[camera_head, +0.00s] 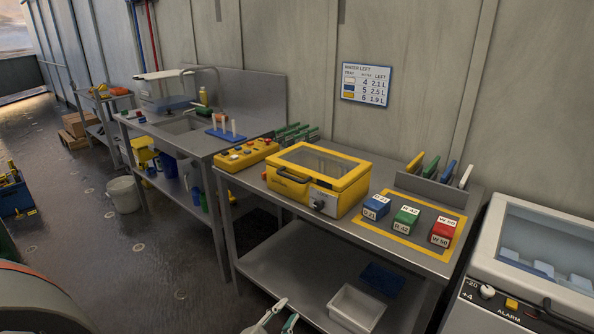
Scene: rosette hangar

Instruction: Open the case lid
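A yellow case (344,203) with a framed, see-through lid (320,163) stands on the middle metal bench. The lid is down. A dark handle (291,176) is on its left front side, and a round knob (319,205) is on its front. What is inside is hard to make out through the window. My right gripper is not in view.
A yellow control box (246,154) stands close left of the case. Labelled blue (375,208), green (405,219) and red (443,231) blocks sit to its right. A white tray (356,308) is on the lower shelf. A white lidded unit (530,264) stands at right.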

